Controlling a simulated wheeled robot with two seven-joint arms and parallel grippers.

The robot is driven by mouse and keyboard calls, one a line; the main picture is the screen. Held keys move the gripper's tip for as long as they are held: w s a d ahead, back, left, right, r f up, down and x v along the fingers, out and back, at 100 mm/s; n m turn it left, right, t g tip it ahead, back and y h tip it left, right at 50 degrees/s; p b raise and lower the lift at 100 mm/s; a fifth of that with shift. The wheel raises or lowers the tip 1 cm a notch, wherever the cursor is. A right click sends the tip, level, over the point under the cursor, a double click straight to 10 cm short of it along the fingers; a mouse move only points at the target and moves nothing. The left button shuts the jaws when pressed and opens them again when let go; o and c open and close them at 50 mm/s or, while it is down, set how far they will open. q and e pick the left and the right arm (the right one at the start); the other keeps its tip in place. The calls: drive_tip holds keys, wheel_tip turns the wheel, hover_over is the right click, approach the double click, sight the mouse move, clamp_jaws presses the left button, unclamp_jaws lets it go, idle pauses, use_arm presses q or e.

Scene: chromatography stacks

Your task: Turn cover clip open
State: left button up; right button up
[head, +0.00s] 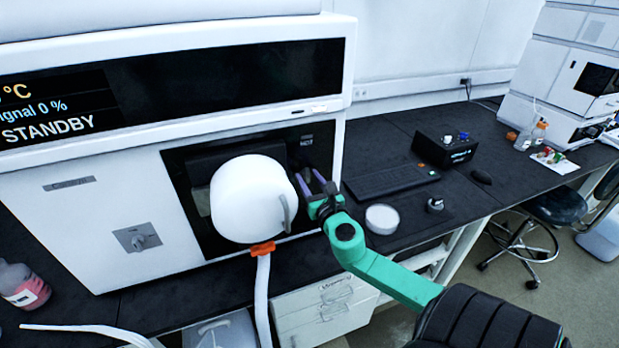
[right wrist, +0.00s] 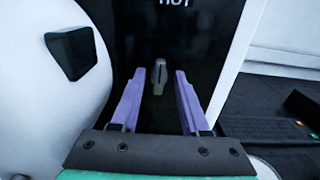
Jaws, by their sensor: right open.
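The cover clip (right wrist: 158,78) is a small grey, upright lever on the black panel under the "HOT" lettering in the right wrist view. My right gripper (head: 311,177) is open, its two purple fingers pointing at the panel just right of the white rounded cover (head: 246,200). In the right wrist view, the clip shows between the fingers (right wrist: 159,95), with a gap on both sides. I cannot tell how far the fingertips are from the panel. In the head view I cannot make out the clip near the fingers. My left gripper is not in view.
The white cover (right wrist: 45,75) bulges close to the left of my right gripper. An orange fitting (head: 262,248) and white tube hang below it. A keyboard (head: 390,180), a white round dish (head: 382,218) and a black box (head: 445,150) stand on the dark bench to the right.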

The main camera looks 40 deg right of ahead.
drive_tip(key=shift+a, duration=0.1)
drive_tip(key=shift+c, duration=0.3)
clamp_jaws()
drive_tip(key=shift+m, duration=0.4)
drive_tip(key=m+b, duration=0.1)
drive_tip(key=m, duration=0.2)
drive_tip(key=shift+s+f+m, duration=0.1)
drive_tip(key=shift+m, duration=0.2)
drive_tip(key=m, duration=0.4)
drive_tip(key=shift+b, duration=0.4)
drive_tip(key=m, duration=0.5)
drive_tip(key=shift+d+f+m, duration=0.1)
drive_tip(key=shift+d+m, duration=0.1)
drive_tip(key=shift+m, duration=2.1)
